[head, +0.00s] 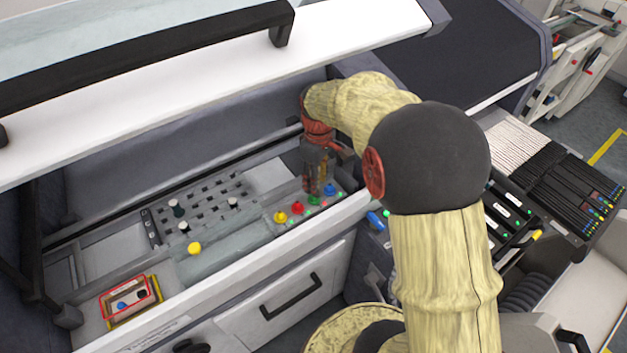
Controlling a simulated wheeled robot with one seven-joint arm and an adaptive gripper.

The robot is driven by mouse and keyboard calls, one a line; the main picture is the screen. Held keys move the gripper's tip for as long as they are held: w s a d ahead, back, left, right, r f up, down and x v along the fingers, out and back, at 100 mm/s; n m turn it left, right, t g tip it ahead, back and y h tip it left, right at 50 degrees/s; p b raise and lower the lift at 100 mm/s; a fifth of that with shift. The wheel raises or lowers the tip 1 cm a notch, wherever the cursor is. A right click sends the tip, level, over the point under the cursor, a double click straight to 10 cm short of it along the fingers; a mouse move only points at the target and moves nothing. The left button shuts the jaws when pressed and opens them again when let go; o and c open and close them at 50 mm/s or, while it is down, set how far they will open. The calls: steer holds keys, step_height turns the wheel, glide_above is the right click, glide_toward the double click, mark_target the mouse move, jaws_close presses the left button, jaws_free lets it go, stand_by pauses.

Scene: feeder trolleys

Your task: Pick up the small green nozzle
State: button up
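The small green nozzle (314,200) sits in a row of coloured nozzles at the right end of the machine's work bay, between the red and blue ones. My gripper (317,184) points down just above and behind this row, over the green nozzle. Its two dark fingers look apart, with nothing visible between them. The fingertips are small in this view, and I cannot tell whether they touch the nozzle. My wrist and arm come in from the right and hide part of the bay.
Close by stand a red nozzle (298,207), a yellow nozzle (280,216) and a blue nozzle (330,189). A perforated plate (205,200) lies to the left. A red-rimmed tray (107,304) is at the front left. The raised white cover (180,70) overhangs the bay.

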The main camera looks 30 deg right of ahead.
mark_target(314, 198)
steer(key=shift+w+d+r+n, duration=0.25)
steer(key=shift+w+r+n, duration=0.25)
steer(key=shift+w, duration=0.1)
steer(key=shift+s+a+r+n, duration=0.1)
steer(key=shift+s+a+n, duration=0.1)
steer(key=shift+s+n, duration=0.3)
steer(key=shift+w+f+b, duration=0.2)
steer(key=shift+f+b, duration=0.1)
steer(key=shift+f, duration=0.85)
steer(key=f+b, duration=0.1)
steer(key=f, duration=0.4)
steer(key=shift+w+a+f+b, duration=0.2)
steer(key=shift+f+b, duration=0.1)
steer(key=shift+b, duration=0.1)
steer(key=shift+c, duration=1.3)
jaws_close()
